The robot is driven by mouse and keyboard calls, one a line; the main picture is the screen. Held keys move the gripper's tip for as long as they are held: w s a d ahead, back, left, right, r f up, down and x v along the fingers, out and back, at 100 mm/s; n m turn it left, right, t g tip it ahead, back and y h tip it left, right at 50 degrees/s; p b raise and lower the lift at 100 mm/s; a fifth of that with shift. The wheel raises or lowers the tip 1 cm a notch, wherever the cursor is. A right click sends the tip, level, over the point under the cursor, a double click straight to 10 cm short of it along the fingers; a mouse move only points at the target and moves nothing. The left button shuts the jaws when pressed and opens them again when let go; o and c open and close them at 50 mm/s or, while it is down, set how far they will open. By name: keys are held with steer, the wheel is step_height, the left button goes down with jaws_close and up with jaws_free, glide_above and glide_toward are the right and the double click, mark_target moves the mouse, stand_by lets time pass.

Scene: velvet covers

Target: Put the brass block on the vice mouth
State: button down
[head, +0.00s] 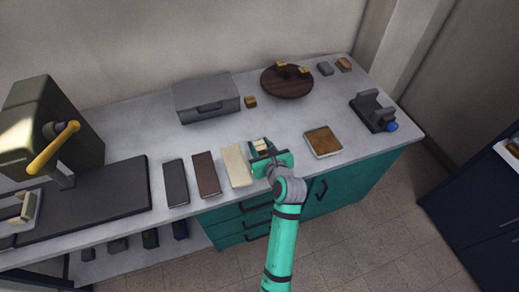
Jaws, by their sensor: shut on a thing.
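My gripper (265,154) is low over the front middle of the counter, beside the cream slab. It is shut on a small brass block (261,144), whose top shows between the fingers; the arm hides part of it. I cannot tell whether the block touches the counter. The dark grey vice (372,116) stands at the right end of the counter, with two upright jaws, a gap between them and a blue knob. The vice is right of and farther back than my gripper, and its mouth looks empty.
A tray with a brown inside (323,142) lies between my gripper and the vice. A round wooden board (287,86) bears small brass-coloured pieces. A grey case (206,98), another small brass-coloured block (250,102), and dark, brown and cream slabs (236,165) stand left. Clear counter lies behind the tray.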

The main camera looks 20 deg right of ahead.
mark_target(260, 150)
steer(key=shift+w+d+f, duration=0.35)
steer(key=shift+w+f, duration=0.2)
steer(key=shift+w, duration=0.05)
steer(key=shift+w+f, duration=0.2)
steer(key=shift+f, duration=0.1)
steer(key=shift+a+f, duration=0.15)
steer(key=shift+f, duration=1.25)
steer(key=shift+f, duration=0.1)
steer(key=c, duration=1.2)
jaws_free()
steer(key=shift+f, duration=0.1)
steer(key=shift+o, duration=0.2)
